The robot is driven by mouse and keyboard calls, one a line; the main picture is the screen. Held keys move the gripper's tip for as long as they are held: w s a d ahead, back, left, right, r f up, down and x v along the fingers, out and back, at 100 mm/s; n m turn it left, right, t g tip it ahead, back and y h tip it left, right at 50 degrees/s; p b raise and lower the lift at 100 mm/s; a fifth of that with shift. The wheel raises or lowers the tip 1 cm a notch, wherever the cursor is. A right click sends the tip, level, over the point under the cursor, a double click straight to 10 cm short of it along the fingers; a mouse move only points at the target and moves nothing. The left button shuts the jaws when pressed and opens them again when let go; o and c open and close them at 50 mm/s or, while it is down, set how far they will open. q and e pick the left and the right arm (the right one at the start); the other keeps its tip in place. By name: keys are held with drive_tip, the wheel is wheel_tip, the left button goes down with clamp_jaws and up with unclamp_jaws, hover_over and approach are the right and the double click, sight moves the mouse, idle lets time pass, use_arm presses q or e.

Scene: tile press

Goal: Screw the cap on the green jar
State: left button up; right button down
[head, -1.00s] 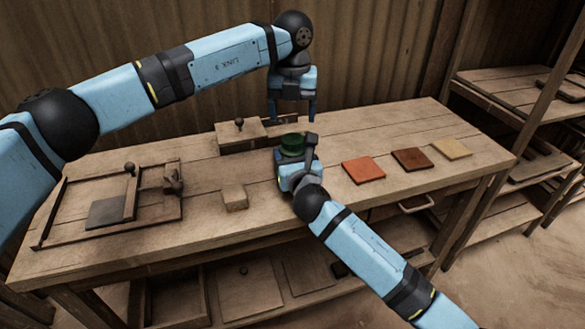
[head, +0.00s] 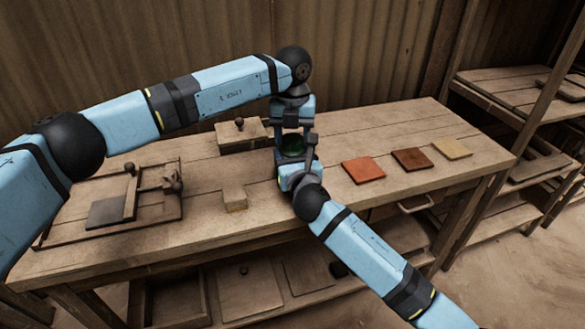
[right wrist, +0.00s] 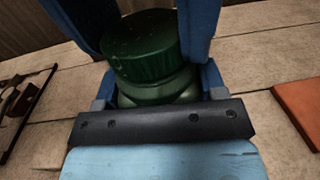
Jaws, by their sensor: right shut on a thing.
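The green jar (right wrist: 155,88) stands upright in the right wrist view, with its dark green ridged cap (right wrist: 145,45) on top. In the head view the jar (head: 291,151) is partly hidden by my grippers. My right gripper (head: 297,168) is shut on the jar's body low down. My left gripper (head: 292,137) points down from above. Its blue fingers stand on both sides of the cap in the right wrist view (right wrist: 147,40). Whether they press on the cap or leave a thin gap, I cannot tell. How tightly the cap sits is not visible.
An orange-red tile (head: 363,169), a brown tile (head: 412,159) and a tan tile (head: 452,148) lie to the right. A small wooden block (head: 235,198) is left of the jar. The tile press frame (head: 181,212) is further left. A knobbed wooden box (head: 229,139) stands behind.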

use_arm(q)
drive_tip(key=m, duration=1.4)
drive_tip(key=shift+m, duration=0.3)
drive_tip(key=o, duration=1.1)
drive_tip(key=shift+c, duration=0.2)
wheel_tip(320, 180, up, 12)
use_arm(e)
drive_tip(key=shift+c, duration=0.6)
unclamp_jaws()
